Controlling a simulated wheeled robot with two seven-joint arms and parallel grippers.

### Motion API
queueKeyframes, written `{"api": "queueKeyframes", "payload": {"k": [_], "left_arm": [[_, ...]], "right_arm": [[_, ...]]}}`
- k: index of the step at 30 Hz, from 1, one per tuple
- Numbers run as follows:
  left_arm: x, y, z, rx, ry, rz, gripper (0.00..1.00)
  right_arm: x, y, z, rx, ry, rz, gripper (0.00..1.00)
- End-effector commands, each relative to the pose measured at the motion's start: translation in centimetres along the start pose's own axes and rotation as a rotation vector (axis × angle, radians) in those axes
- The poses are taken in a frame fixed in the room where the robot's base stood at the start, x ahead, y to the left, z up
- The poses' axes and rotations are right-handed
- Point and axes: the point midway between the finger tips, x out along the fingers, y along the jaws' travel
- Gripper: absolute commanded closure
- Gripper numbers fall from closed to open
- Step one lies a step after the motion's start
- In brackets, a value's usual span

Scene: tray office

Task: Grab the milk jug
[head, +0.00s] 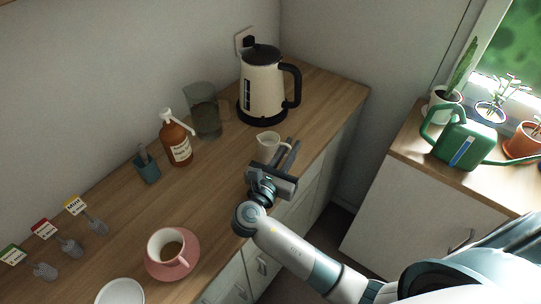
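The milk jug (267,144) is a small white pitcher standing upright on the wooden counter, in front of the kettle. My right gripper (292,144) reaches in from the lower right, low over the counter's front edge. Its two dark fingers show just right of the jug, with a narrow gap between them and nothing seen in it. The gripper's palm hides a little of the counter in front of the jug. I cannot tell whether a finger touches the jug. My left gripper is out of view.
A cream kettle (262,88) stands behind the jug. A glass pitcher (202,110), a brown pump bottle (177,146) and a teal cup (147,170) stand to the left. A pink saucer (155,268) with a cup (166,243) is nearer. A green watering can (463,142) is at right.

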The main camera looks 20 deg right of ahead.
Motion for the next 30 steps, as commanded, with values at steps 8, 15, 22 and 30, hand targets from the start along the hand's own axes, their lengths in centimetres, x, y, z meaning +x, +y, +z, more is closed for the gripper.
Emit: {"api": "queueKeyframes", "payload": {"k": [8, 15, 22, 30], "left_arm": [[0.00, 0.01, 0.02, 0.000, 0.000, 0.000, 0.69], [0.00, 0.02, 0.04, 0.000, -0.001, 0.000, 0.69], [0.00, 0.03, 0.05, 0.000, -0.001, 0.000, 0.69], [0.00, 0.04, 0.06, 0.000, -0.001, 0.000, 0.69]], "right_arm": [[0.09, 0.01, 0.05, 0.000, 0.001, 0.001, 0.88], [0.08, 0.01, 0.04, 0.000, 0.001, 0.001, 0.96], [0.07, 0.01, 0.03, 0.000, 0.001, 0.001, 1.00], [0.06, 0.02, 0.03, 0.000, 0.001, 0.001, 1.00]]}}
